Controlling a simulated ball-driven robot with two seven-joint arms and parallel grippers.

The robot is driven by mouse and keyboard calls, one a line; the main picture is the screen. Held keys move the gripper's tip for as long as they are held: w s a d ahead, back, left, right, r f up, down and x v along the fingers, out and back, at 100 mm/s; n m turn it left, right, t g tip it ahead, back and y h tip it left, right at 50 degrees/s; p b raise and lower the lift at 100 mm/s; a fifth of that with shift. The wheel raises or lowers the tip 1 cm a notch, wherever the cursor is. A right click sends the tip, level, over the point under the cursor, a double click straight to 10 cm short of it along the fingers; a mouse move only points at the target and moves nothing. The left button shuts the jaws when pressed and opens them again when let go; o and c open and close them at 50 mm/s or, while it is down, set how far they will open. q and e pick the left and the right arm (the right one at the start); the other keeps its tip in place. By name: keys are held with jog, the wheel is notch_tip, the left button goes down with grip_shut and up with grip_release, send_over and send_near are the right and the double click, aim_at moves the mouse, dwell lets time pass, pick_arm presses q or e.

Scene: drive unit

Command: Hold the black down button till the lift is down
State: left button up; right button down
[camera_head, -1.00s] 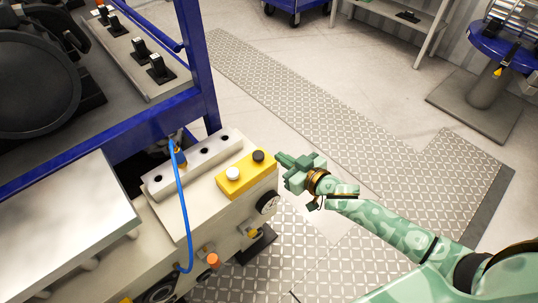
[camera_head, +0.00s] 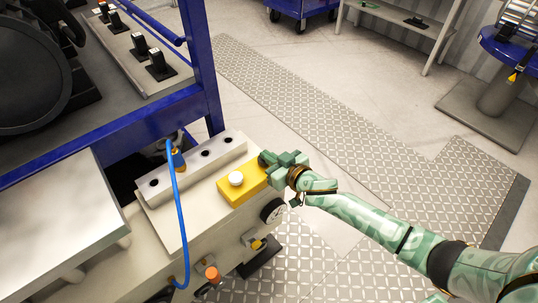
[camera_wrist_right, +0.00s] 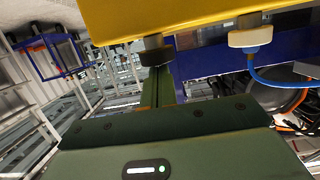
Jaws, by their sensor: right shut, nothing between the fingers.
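The yellow button box (camera_head: 238,188) sits on the cream drive unit (camera_head: 205,215). Its white button (camera_head: 236,179) shows clearly. The black button is hidden behind my right gripper (camera_head: 268,160) in the head view. In the right wrist view the yellow box (camera_wrist_right: 200,15) hangs at the top, with the black button (camera_wrist_right: 155,51) and the white button (camera_wrist_right: 250,36) below it. My right gripper (camera_wrist_right: 163,80) is shut and empty, its fingertips at the black button. Whether the button is pressed in cannot be told. My left gripper is out of view.
A blue frame (camera_head: 205,70) carrying dark machinery stands behind and left of the box. A blue hose (camera_head: 181,225) loops over the unit's front. An orange knob (camera_head: 212,274) sits low on its side. The floor with tread plates (camera_head: 300,105) at the right is clear.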

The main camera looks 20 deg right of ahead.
notch_tip(320, 180, down, 2)
jog(key=shift+s+f+b, duration=0.1)
jog(key=shift+f+b, duration=0.1)
jog(key=shift+b, duration=0.25)
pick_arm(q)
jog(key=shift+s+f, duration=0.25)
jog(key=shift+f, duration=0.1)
pick_arm(e)
jog(key=shift+s, duration=0.1)
jog(key=shift+s+f, duration=0.1)
jog(key=shift+f, duration=0.2)
dwell(0.7)
dwell(3.5)
jog(key=r+p, duration=0.1)
jog(key=r, duration=0.1)
jog(key=r+p, duration=0.4)
jog(key=shift+w, duration=0.25)
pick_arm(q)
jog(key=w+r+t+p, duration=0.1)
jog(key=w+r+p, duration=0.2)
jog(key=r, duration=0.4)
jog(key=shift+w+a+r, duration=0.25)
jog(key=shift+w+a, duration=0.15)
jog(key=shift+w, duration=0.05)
pick_arm(e)
jog(key=v, duration=0.9)
jog(key=shift+s+d+f, duration=0.15)
jog(key=shift+s, duration=0.25)
